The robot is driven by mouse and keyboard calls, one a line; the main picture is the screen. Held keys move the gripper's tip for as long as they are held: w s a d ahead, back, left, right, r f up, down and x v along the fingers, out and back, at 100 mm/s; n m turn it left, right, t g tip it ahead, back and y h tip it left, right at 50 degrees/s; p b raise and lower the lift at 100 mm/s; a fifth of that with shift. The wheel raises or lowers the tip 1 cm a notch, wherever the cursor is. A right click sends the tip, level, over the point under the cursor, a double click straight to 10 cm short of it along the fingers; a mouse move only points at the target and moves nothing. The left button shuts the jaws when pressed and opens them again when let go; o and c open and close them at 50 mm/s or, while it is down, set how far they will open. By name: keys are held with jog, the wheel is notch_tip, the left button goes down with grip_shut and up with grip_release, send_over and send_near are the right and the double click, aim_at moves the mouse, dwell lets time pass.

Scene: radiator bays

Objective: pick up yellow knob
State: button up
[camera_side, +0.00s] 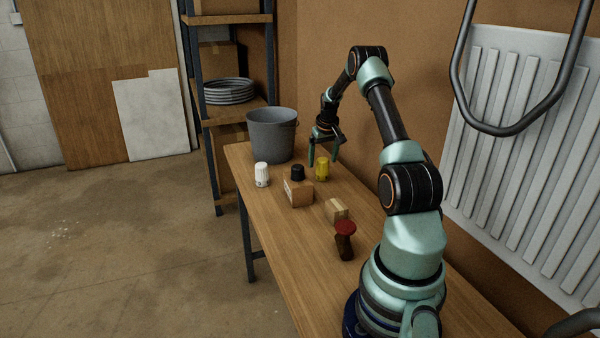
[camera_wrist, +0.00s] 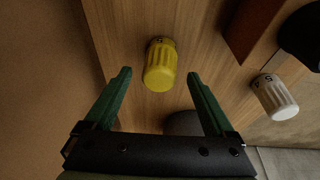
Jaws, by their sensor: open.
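The yellow knob (camera_side: 322,170) stands upright on the wooden workbench, near the wall side. In the wrist view the yellow knob (camera_wrist: 160,66) lies ahead of the fingertips, roughly centred between them. My gripper (camera_side: 325,160) points down at the knob, with its green fingers apart and nothing held. In the wrist view my gripper (camera_wrist: 160,75) shows both fingers spread wide, with bare wood around the knob. I cannot tell the exact height of the fingertips above the bench.
A grey bucket (camera_side: 270,138) is behind. The radiator (camera_side: 530,140) hangs at right.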

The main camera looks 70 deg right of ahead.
jog(key=shift+x, duration=1)
jog(key=c, duration=1.3)
grip_shut()
jog(key=shift+r, duration=0.15)
